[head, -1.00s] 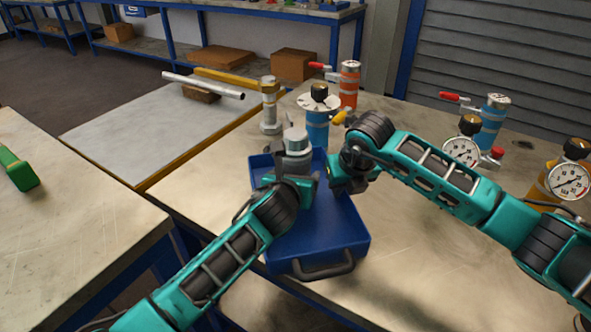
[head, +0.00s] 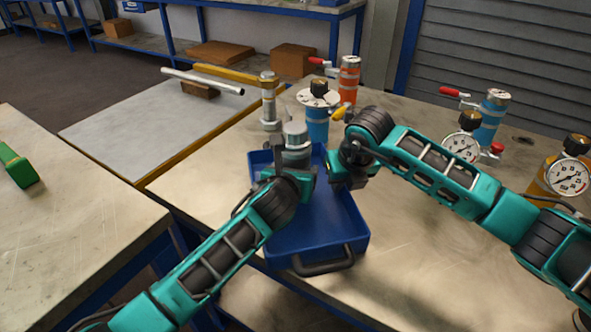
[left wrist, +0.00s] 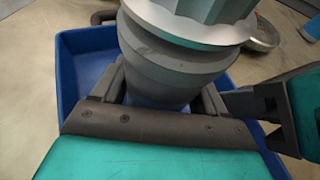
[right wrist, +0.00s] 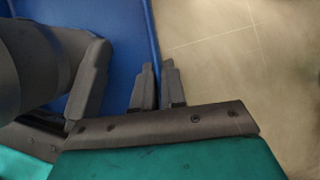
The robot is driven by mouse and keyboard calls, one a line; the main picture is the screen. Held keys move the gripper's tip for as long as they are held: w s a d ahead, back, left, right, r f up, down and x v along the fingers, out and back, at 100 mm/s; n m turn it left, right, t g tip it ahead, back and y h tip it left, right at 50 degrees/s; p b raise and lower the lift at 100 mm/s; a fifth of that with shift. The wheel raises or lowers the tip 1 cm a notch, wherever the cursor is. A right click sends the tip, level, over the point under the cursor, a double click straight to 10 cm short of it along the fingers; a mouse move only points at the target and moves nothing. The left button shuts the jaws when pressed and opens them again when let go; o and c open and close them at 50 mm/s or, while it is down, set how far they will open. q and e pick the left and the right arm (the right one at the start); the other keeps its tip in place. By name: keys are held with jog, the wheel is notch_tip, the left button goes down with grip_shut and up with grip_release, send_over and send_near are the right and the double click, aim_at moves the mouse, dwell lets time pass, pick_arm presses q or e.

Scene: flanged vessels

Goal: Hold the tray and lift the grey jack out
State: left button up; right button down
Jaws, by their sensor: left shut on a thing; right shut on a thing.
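The grey jack (head: 296,142) stands upright over the far part of the blue tray (head: 322,228). My left gripper (head: 290,170) is shut on its lower body, with one finger on each side in the left wrist view (left wrist: 165,92). The gripper hides the jack's foot in the head view, so I cannot tell how far it is from the tray floor. My right gripper (head: 336,178) is shut on the tray's right wall. In the right wrist view its two fingers (right wrist: 157,88) pinch the blue edge, beside the jack's grey body (right wrist: 35,62).
A bolt-like metal piece (head: 269,100) and a blue valve with a white disc (head: 318,115) stand close behind the tray. An orange valve (head: 348,80) is further back. Gauged vessels (head: 568,175) stand at the right. The bench in front of them is clear.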

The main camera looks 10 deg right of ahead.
aim_at(293, 135)
pick_arm(q)
notch_tip(293, 135, up, 10)
jog(key=shift+f, duration=0.1)
dwell(0.4)
pick_arm(e)
jog(key=c, duration=1.1)
grip_release()
